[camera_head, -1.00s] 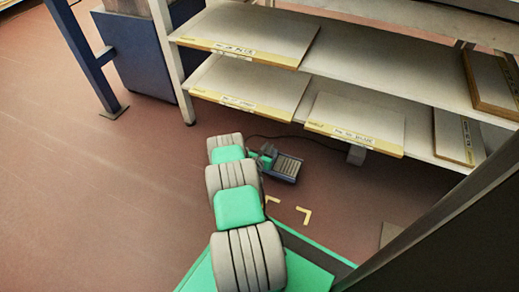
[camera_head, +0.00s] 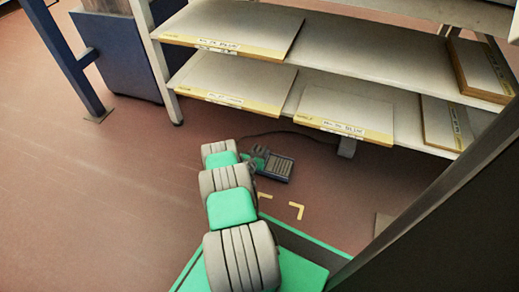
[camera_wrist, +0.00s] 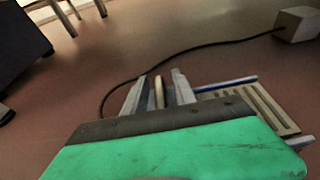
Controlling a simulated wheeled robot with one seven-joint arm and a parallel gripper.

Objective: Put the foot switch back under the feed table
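The foot switch (camera_head: 276,167), dark blue with a ribbed pedal, lies on the floor just in front of the pale feed table (camera_head: 390,107). In the wrist view its ribbed pedal (camera_wrist: 252,103) is at the right, partly hidden by my gripper's green body. My gripper (camera_wrist: 158,88) is low at the switch's left side. Its two fingers stand apart on either side of a narrow tan piece of the switch, and blue shows in the gaps. I see no clear contact. Yellow corner marks (camera_head: 297,211) are on the floor nearer to me.
A dark cable (camera_wrist: 200,47) runs from behind the switch to a small pale box (camera_wrist: 297,24), also under the table's edge (camera_head: 347,147). Flat boards lie on the shelves. A blue post (camera_head: 67,65) and blue cabinet (camera_head: 117,55) stand left. Floor at left is clear.

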